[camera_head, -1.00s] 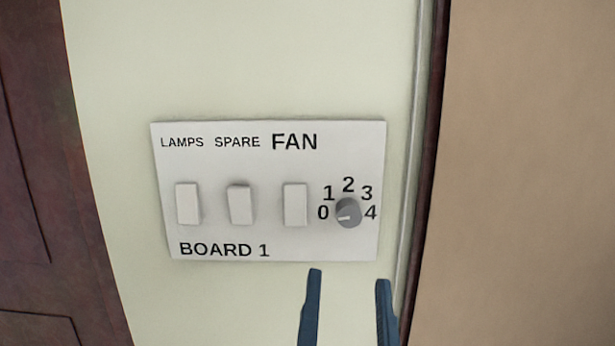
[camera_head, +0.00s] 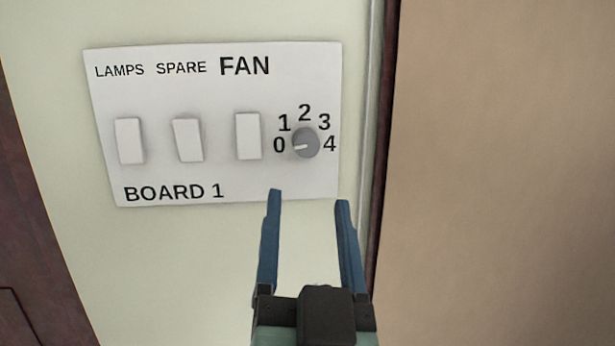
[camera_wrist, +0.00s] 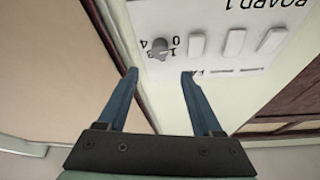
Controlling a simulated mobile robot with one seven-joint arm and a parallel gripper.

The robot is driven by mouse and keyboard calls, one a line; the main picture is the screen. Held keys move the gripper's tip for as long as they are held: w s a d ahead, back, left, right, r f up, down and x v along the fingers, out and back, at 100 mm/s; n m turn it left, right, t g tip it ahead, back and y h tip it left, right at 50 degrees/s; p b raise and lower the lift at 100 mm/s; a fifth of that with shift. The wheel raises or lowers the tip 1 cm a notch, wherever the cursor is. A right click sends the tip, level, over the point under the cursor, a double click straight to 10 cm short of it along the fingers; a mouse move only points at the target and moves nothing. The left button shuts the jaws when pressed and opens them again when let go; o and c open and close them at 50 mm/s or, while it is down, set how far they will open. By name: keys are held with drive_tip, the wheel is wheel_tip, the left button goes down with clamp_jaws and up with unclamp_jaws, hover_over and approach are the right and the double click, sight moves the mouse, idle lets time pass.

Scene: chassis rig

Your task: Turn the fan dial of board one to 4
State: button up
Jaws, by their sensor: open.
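Board one (camera_head: 170,98) is a white panel on a pale wall, marked LAMPS, SPARE, FAN and BOARD 1. Its fan dial (camera_head: 306,143) is a round grey knob at the right, ringed by the numbers 0 to 4. The dial's white mark points left, at 0. My gripper (camera_head: 308,197) is open and empty, its blue fingers below the dial and apart from it in the head view. In the wrist view, where the board appears upside down, the dial (camera_wrist: 158,48) lies beyond and between the open fingertips (camera_wrist: 160,73).
Three white rocker switches stand left of the dial; the nearest is the fan switch (camera_head: 248,136). A dark frame edge (camera_head: 383,150) and a tan surface (camera_head: 500,170) are to the right. A dark red-brown door (camera_head: 35,250) is at lower left.

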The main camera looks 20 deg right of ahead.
sight(307, 144)
drive_tip(key=p+x, duration=0.2)
drive_tip(key=x, duration=0.6)
drive_tip(key=shift+w+d+r+p, duration=0.15)
drive_tip(key=shift+r+p, duration=0.1)
drive_tip(key=shift+p, duration=0.15)
drive_tip(key=shift+w+d+r+p, duration=0.1)
drive_tip(key=shift+w+p, duration=0.05)
drive_tip(key=shift+w, duration=0.25)
drive_tip(key=shift+w+d+r+p, duration=0.1)
drive_tip(key=shift+w+d+p, duration=0.05)
drive_tip(key=shift+w, duration=0.25)
drive_tip(key=shift+f, duration=0.1)
clamp_jaws()
